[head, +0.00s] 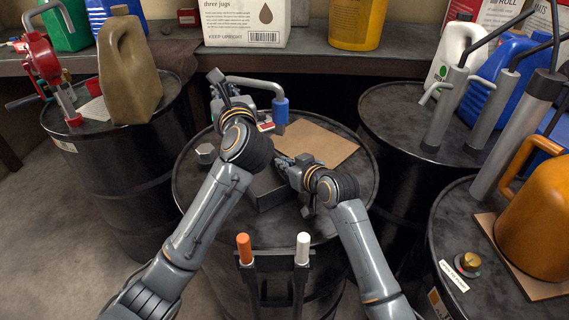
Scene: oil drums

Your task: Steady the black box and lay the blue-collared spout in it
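The spout is a bent grey tube with a blue collar (281,104) at its right, downturned end. It is up by the far rim of the middle drum, and its left end runs into my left gripper (222,88), which appears shut on it; the fingers are partly hidden. The black box (268,189) stands on the middle drum, largely hidden behind my two arms. My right gripper (286,160) is at the box's right side, touching or very close to it. Whether its fingers are open or shut does not show clearly.
A cardboard sheet (318,145) lies on the middle drum (345,205), with a small grey nut-like piece (206,153) at left. Drums at left and right carry an olive jug (130,75), a red pump (42,55), spouts and an orange can (540,220). A shelf with containers is behind.

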